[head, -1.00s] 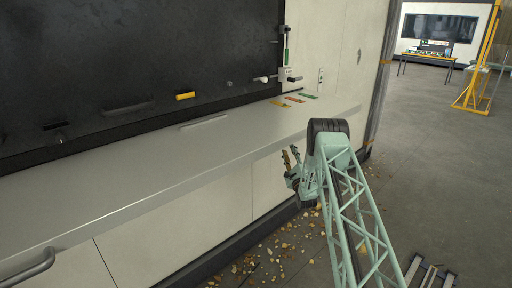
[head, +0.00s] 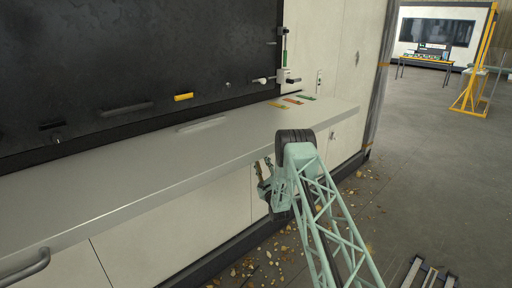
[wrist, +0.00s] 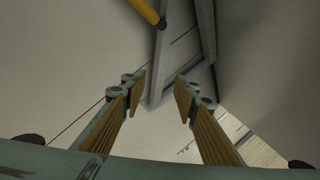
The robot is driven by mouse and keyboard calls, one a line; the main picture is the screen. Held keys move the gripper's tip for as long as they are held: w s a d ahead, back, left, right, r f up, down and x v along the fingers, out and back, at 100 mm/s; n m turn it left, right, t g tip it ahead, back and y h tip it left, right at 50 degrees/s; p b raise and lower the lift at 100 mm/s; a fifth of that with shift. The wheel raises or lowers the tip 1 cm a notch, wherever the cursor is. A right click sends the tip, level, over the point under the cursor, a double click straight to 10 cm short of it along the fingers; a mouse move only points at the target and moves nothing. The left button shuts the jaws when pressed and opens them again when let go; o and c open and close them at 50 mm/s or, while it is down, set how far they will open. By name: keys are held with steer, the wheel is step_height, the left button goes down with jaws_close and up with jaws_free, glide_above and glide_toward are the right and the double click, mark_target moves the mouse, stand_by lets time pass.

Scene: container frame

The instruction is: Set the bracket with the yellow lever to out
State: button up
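A yellow handle-like piece (head: 183,97) sits low on the dark panel, above the grey ledge, in the head view. I cannot tell its bracket or its setting at this size. In the wrist view a yellow bar (wrist: 146,11) enters from the top, beyond my fingers; I cannot tell if it is the same piece. My gripper (head: 264,170) is in front of the ledge's front edge, right of and lower than the yellow piece. In the wrist view my gripper (wrist: 160,92) has its fingers apart with nothing between them.
The grey ledge (head: 120,175) runs along the wall below the dark panel (head: 120,50). A white fitting with a green part (head: 285,58) is at the panel's right edge. Coloured cards (head: 292,100) lie on the ledge. Debris (head: 268,255) litters the floor. A metal handle (head: 28,268) is lower left.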

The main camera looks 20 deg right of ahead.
steer(key=shift+w, duration=0.15)
steer(key=b+x, duration=0.2)
steer(key=x, duration=1.1)
steer(key=shift+w+d+r, duration=0.1)
steer(key=shift+w+d, duration=0.05)
steer(key=shift+c, duration=0.7)
jaws_close()
